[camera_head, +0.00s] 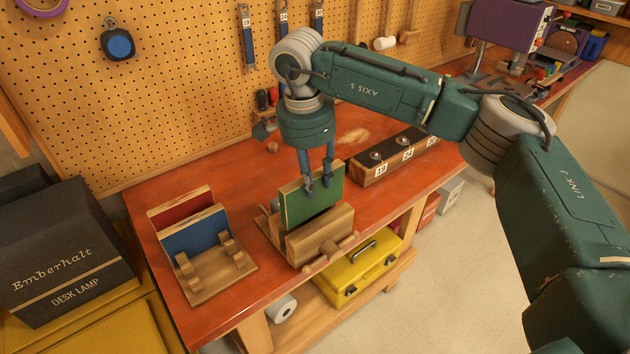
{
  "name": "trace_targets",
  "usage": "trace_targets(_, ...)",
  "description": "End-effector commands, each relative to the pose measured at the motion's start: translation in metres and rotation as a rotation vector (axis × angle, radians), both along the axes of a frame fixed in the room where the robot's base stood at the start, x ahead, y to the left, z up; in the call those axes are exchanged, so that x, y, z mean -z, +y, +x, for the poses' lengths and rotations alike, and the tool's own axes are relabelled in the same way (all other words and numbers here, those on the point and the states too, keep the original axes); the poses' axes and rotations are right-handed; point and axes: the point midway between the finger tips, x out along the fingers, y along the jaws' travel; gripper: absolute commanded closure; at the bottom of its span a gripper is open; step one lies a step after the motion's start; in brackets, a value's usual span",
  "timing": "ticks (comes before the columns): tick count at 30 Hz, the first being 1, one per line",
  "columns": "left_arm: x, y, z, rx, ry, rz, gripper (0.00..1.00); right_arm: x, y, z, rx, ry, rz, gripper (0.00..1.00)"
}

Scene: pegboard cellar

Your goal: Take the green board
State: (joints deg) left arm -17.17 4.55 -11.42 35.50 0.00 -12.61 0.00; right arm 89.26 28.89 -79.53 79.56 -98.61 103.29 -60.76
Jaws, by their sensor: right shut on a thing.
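The green board (300,208) stands upright in a wooden vise-like holder (319,236) on the red-brown workbench. My right gripper (318,188) comes down from above, with its fingers at the board's top edge. It is shut on the green board. The board's lower part is hidden behind the holder's front jaw. My left gripper is not in view.
A wooden rack (213,274) with a blue board (196,232) and a red board (180,206) stands on the left of the workbench (247,178). A wooden block (396,156) with numbered labels lies behind right. A desk lamp box (62,250) stands at left. Pegboard (180,70) rises behind.

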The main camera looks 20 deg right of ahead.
Motion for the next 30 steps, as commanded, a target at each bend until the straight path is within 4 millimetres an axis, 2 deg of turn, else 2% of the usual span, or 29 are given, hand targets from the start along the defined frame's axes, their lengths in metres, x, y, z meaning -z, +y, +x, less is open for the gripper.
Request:
trace_targets(1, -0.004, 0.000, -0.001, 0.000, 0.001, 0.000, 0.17, -0.007, 0.000, 0.000, 0.000, -0.002, 0.001, 1.00)
trace_targets(18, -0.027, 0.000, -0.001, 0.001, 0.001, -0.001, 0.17, -0.046, 0.000, 0.000, -0.001, -0.002, 0.000, 1.00)
trace_targets(30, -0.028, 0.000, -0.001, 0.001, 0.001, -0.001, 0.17, -0.049, 0.000, 0.000, -0.001, -0.002, 0.001, 1.00)
